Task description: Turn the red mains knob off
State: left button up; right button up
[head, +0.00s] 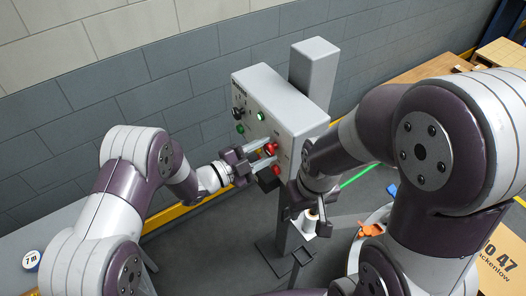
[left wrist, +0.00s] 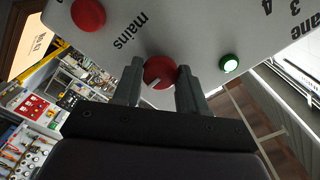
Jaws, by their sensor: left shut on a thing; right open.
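The red mains knob (left wrist: 158,72) is on the grey control panel, beside the printed word "mains", in the left wrist view. A pale mark on the knob points down and to the left. My left gripper (left wrist: 160,85) is shut on the knob, one finger on each side. In the head view my left gripper (head: 262,160) reaches the face of the grey control box (head: 280,98) from the left. My right gripper (head: 306,212) is open, lower down and in front of the box's post; its fingertips are partly hidden.
A second red button (left wrist: 88,14) sits on the panel near the knob. A lit green lamp (left wrist: 229,63) is on the other side. The box stands on a grey post (head: 314,70). A block wall (head: 130,60) is behind. A round-rimmed drum and orange clamps are at the lower right.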

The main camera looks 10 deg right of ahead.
pick_arm(q)
jog(key=n+b, duration=0.1)
jog(key=n, duration=0.2)
jog(key=shift+f, duration=0.1)
jog(key=n+b, duration=0.1)
jog(key=n, duration=0.3)
jog(key=shift+n+b, duration=0.3)
jog(key=n, duration=0.4)
jog(key=shift+r+n, duration=0.2)
jog(key=shift+n, duration=0.1)
jog(key=shift+w+n+p, duration=0.1)
jog(key=shift+n+p, duration=0.25)
jog(key=shift+n, duration=2.15)
jog(key=shift+r, duration=0.1)
jog(key=o, duration=1.1)
jog(key=shift+c, duration=0.2)
jog(key=shift+a, duration=0.1)
